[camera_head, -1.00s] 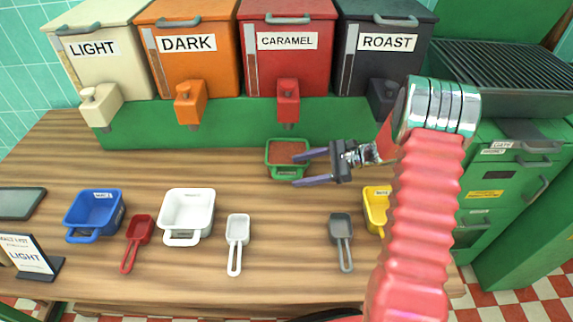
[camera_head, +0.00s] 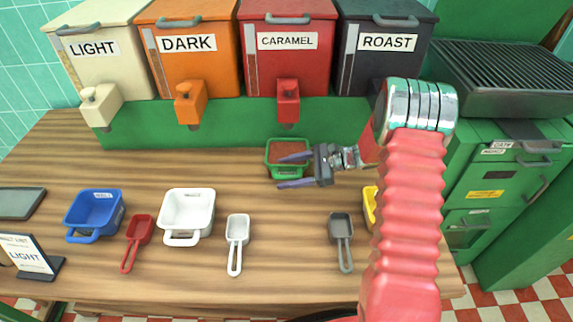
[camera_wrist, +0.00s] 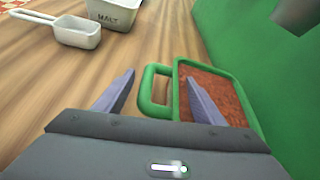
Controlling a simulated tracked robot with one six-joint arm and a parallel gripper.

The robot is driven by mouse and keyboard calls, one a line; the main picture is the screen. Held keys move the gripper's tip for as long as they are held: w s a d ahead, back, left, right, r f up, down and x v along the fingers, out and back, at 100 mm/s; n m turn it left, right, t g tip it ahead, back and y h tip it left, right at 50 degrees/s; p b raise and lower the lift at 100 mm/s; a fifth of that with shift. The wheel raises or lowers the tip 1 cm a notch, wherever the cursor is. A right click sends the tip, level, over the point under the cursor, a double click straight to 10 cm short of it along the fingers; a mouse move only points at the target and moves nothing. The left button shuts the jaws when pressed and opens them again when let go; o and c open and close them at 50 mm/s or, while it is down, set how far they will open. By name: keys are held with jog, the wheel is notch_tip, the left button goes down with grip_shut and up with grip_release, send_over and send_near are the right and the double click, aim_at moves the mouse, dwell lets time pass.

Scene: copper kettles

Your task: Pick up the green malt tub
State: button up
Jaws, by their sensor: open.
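The green malt tub (camera_head: 270,160) stands on the wooden counter under the caramel dispenser and is filled with reddish-brown malt. In the wrist view the tub (camera_wrist: 177,68) shows its loop handle on the left, lying between my two fingers. My gripper (camera_head: 287,170) is open, with its fingers pointing left over the tub in the head view. In the wrist view my gripper (camera_wrist: 160,95) has its left finger outside the handle and its right finger over the malt. I cannot tell whether either finger touches the tub.
A white tub (camera_head: 187,212), a blue tub (camera_head: 95,210) and a yellow tub (camera_head: 370,208) stand on the counter. Red (camera_head: 138,232), white (camera_head: 237,232) and grey (camera_head: 341,228) scoops lie toward the front. The green dispenser base (camera_head: 230,120) rises close behind the green tub.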

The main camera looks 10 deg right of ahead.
jog(key=shift+c, duration=0.4)
grip_shut()
dwell(0.4)
